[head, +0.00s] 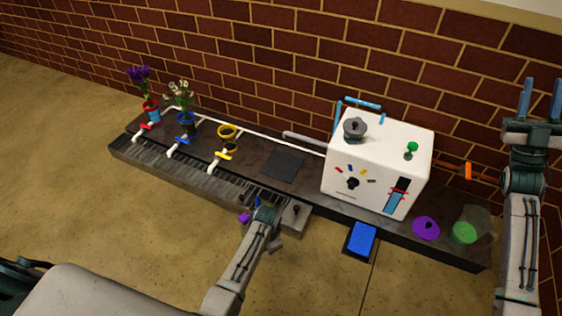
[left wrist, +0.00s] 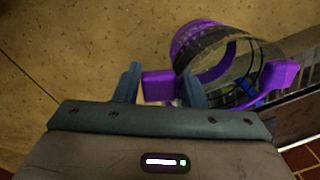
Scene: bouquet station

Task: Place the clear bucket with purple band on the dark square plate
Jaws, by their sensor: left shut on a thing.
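The clear bucket with purple band (left wrist: 205,38) shows in the left wrist view, just beyond my left gripper (left wrist: 160,88). The fingers of that gripper are shut on its purple handle block (left wrist: 158,85). In the head view my left gripper (head: 262,210) is over the front edge of the counter; a bit of the bucket's purple (head: 244,218) shows beside it, and the rest is mostly hidden or hard to make out. The dark square plate (head: 283,165) lies bare on the counter behind the gripper. My right gripper (head: 541,100) is raised at the far right, fingers apart and empty.
A white machine (head: 372,165) stands right of the plate. Left of the plate are a yellow ring holder (head: 226,132) and two flower vases (head: 184,118). A purple disc (head: 426,228) and a clear container with green (head: 466,232) are at the right end.

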